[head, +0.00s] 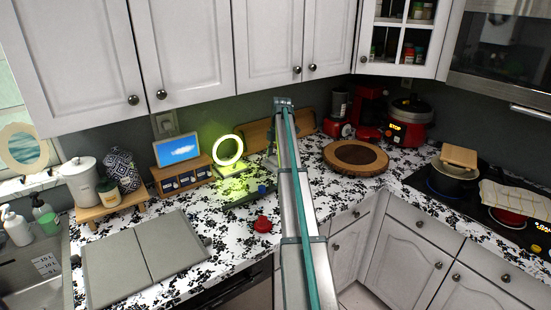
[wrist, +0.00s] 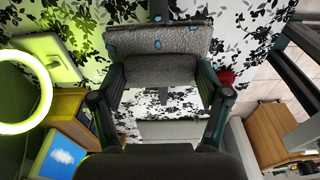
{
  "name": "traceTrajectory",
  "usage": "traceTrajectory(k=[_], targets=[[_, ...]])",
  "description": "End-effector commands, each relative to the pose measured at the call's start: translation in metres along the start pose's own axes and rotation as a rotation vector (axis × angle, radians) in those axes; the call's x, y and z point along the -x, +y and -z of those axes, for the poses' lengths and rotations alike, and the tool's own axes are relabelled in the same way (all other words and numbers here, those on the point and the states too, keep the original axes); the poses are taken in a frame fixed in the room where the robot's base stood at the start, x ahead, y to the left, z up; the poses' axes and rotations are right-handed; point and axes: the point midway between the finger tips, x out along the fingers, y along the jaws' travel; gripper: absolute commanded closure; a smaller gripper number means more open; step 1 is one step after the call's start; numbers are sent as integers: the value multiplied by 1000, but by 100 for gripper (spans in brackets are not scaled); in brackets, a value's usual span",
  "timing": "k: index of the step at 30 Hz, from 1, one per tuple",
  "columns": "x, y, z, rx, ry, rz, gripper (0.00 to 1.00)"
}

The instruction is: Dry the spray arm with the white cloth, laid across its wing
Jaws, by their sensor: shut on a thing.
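My gripper (wrist: 163,102) is shut on a folded, textured cloth (wrist: 160,72), spanning between its two fingers in the wrist view. The cloth looks grey in this light, and blue drop-like spots show along its upper part. A narrow dark bar, seemingly the spray arm (wrist: 159,10), shows above the cloth and runs under it, so the cloth lies over or just above it; contact cannot be told. In the head view a dark, thin piece (head: 240,200) with a blue spot lies on the counter, probably the same spray arm.
A glowing ring light (head: 229,150) stands close behind, with a small screen on a wooden box (head: 178,150) to its left. A red knob-like thing (head: 263,224) lies in front. Grey boards (head: 145,258) lie at the left. A round wooden board (head: 355,157) is at the right.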

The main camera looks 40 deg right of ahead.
Motion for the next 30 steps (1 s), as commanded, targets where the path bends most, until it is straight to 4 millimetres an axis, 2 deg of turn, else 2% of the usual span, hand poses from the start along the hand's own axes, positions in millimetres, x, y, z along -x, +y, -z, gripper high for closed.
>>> traceTrajectory(k=[18, 30], targets=[[-47, 0, -5, 8, 0, 1, 52], [-49, 1, -5, 9, 0, 1, 52]])
